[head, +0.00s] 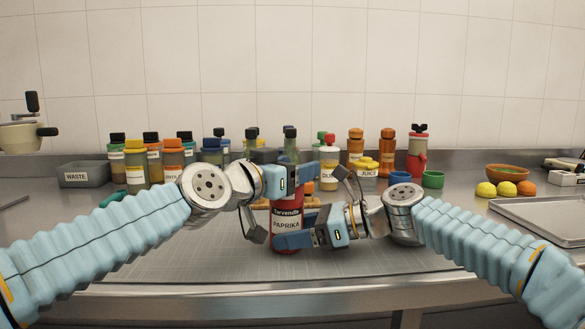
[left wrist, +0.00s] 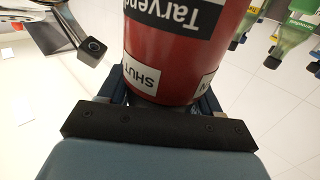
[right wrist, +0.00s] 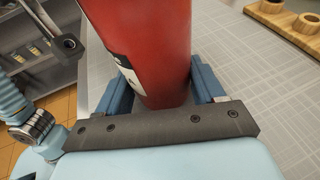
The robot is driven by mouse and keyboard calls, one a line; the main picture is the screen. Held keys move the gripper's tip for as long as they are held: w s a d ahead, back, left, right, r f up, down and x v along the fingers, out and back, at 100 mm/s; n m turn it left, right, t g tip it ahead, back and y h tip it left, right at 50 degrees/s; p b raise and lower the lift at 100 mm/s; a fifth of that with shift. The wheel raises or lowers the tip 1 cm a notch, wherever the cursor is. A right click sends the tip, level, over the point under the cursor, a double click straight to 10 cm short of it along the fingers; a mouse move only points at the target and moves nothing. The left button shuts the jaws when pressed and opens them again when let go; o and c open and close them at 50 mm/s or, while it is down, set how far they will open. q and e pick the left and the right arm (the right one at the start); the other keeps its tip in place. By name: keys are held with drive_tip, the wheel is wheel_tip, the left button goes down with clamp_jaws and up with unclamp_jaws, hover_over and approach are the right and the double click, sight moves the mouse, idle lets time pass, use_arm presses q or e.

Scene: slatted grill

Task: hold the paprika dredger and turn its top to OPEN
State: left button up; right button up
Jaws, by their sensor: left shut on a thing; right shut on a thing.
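In the left wrist view the dredger (left wrist: 180,50) appears upside down, with a white SHUT label near the fingers and a second label, ending in N, partly cut off at right. My right gripper (head: 290,240) is shut on the lower body. In the right wrist view the red body (right wrist: 145,45) sits between the blue fingers. The top is mostly hidden by my left gripper in the head view.
Several capped bottles (head: 135,165) stand behind on the left, with a grey WASTE bin (head: 84,174). Squeeze bottles and a red grinder (head: 417,158) stand behind on the right. A metal tray (head: 535,215) and fruit (head: 507,188) are at the far right.

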use_arm(q)
drive_tip(key=shift+f+m+g+h, duration=0.25)
drive_tip(key=shift+m+g+h, duration=0.35)
drive_tip(key=shift+g, duration=0.1)
use_arm(e)
drive_tip(key=shift+a+r, duration=0.1)
drive_tip(key=shift+r, duration=0.05)
use_arm(q)
drive_tip(key=shift+s+d+r+m+g+h, duration=0.1)
drive_tip(key=shift+s+m+g+h, duration=0.05)
drive_tip(key=shift+m+g+h, duration=0.85)
drive_tip(key=shift+s+d+r+m+g+h, duration=0.15)
drive_tip(key=shift+m+g+h, duration=0.25)
drive_tip(key=shift+m+g, duration=0.65)
drive_tip(key=shift+s+a+m+g+h, duration=0.15)
drive_tip(key=shift+m+g+h, duration=0.5)
drive_tip(key=shift+g, duration=1.1)
drive_tip(key=o, duration=1)
drive_tip(key=v, duration=1.2)
